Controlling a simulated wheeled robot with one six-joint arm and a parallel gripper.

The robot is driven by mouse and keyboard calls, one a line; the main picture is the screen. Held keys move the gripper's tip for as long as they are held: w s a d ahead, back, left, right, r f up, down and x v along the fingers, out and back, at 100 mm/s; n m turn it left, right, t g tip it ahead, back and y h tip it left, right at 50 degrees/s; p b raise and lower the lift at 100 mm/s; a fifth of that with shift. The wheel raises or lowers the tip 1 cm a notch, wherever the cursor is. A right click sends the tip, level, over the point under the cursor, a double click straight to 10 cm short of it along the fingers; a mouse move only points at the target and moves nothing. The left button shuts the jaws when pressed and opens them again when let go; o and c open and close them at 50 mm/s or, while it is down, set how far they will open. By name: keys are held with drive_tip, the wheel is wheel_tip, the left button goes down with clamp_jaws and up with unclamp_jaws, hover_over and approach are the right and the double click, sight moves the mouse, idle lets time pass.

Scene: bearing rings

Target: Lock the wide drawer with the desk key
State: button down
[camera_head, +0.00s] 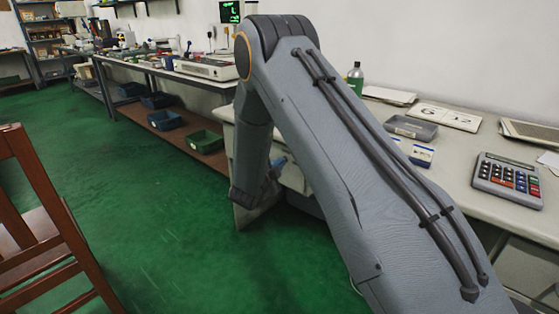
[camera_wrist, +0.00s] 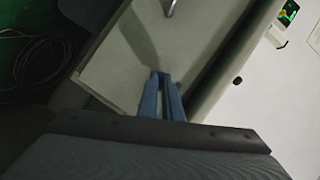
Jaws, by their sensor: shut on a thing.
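In the wrist view the two blue fingers of my gripper (camera_wrist: 161,76) lie close together, with their tips against or just in front of a pale grey drawer front (camera_wrist: 110,72). A metal handle (camera_wrist: 170,8) shows on that front at the top edge. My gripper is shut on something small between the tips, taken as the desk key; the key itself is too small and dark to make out. The lock is hidden by the fingertips or not visible. In the head view my arm covers most of the desk front, and a bit of blue finger (camera_head: 279,162) shows beside it.
The desk top (camera_head: 460,150) holds a calculator (camera_head: 507,177), a grey tray (camera_head: 411,127), a calendar card (camera_head: 446,117) and a green bottle (camera_head: 355,78). A wooden chair (camera_head: 45,230) stands at left. Green floor (camera_head: 180,230) is clear between. Blue and green bins (camera_head: 205,141) sit on a low shelf.

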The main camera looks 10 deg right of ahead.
drive_tip(key=n+g+p, duration=0.1)
drive_tip(key=n, duration=0.2)
drive_tip(key=n+g+h+p, duration=0.1)
drive_tip(key=n+g+p, duration=0.1)
drive_tip(key=n, duration=0.1)
drive_tip(key=n+g+p, duration=0.2)
drive_tip(key=shift+w+a+r+n+h, duration=0.15)
drive_tip(key=shift+w+a+n+h, duration=0.1)
drive_tip(key=shift+n+h, duration=0.15)
idle(0.6)
drive_tip(key=c, duration=1.9)
unclamp_jaws()
drive_tip(key=shift+c, duration=0.2)
drive_tip(key=v, duration=0.7)
drive_tip(key=shift+a+r, duration=0.25)
drive_tip(key=shift+a, duration=0.05)
drive_tip(key=shift+s, duration=0.15)
